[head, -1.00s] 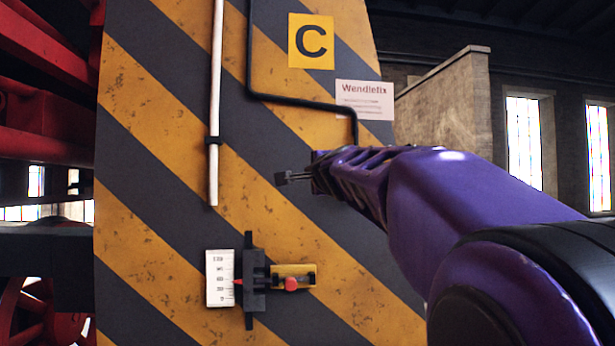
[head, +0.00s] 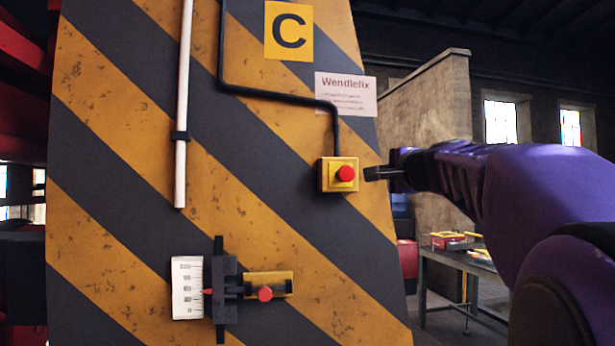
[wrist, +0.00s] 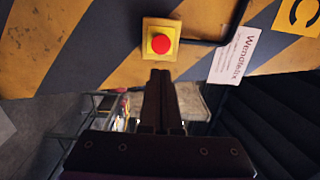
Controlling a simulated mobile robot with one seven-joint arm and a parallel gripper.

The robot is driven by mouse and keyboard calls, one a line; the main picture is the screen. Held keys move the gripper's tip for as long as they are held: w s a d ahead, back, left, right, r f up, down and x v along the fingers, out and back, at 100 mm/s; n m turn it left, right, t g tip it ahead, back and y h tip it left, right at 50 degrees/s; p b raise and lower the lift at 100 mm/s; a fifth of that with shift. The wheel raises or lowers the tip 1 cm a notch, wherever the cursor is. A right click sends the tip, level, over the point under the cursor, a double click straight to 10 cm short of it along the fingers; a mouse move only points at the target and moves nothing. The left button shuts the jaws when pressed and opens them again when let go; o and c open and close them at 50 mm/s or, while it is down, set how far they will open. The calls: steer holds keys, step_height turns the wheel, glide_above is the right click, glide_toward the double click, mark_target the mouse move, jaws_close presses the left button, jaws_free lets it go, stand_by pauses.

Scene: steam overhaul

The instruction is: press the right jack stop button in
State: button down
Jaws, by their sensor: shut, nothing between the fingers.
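The stop button (head: 346,173) is a round red knob on a yellow box, fixed to the striped jack column (head: 110,150) at the end of a black cable. It also shows in the wrist view (wrist: 160,43), just beyond my fingertips. My gripper (head: 368,174) is shut and empty, at about the button's height and a little to its right in the head view. A gap shows between the fingertips and the button there. In the wrist view the shut fingers (wrist: 160,75) point toward the yellow box, with their tips below the red knob.
A scale with a red pointer (head: 188,288) and a yellow block with a red knob (head: 265,293) sit lower on the column. A white rod (head: 184,110) runs down its left. A table (head: 460,262) with items stands behind at right.

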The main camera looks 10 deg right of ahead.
mark_target(349, 175)
stand_by(0.3)
steer(key=w+p, duration=0.2)
steer(key=w, duration=0.5)
steer(key=w+p, duration=0.2)
steer(key=w, duration=0.5)
steer(key=shift+a+r, duration=0.1)
steer(key=shift+a, duration=0.1)
